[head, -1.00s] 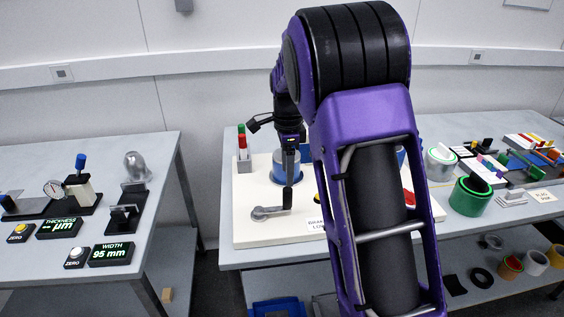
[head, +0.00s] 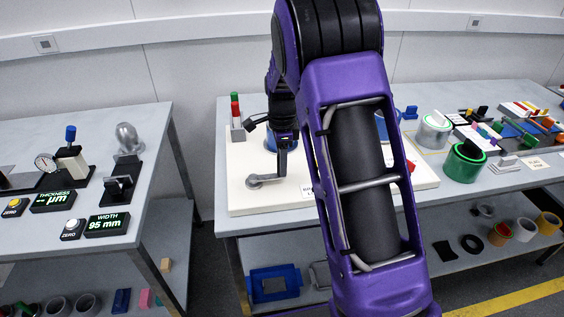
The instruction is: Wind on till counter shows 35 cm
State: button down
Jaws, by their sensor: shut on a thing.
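The winder is a white board (head: 240,203) on the middle table. Its grey crank (head: 262,181) sits at the front left of the board, with the crank arm pointing right. My gripper (head: 282,165) points down, shut on the crank's handle, which it mostly hides. A blue and grey roll (head: 268,136) stands behind the gripper, partly covered by it. No length counter can be seen.
A red and green post (head: 236,112) stands at the board's back left. On the left table, a width display (head: 107,224) reads 95 mm and a thickness display (head: 52,200) shows dashes and µm. A green roll (head: 464,163) stands right of the board.

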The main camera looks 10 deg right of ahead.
dwell(0.4)
jog(key=shift+s+a, duration=0.25)
jog(key=shift+s, duration=0.55)
jog(key=shift+s+a, duration=0.25)
jog(key=shift+s, duration=0.55)
jog(key=shift+s+a, duration=1.05)
jog(key=shift+s, duration=0.25)
jog(key=shift+a+r, duration=0.1)
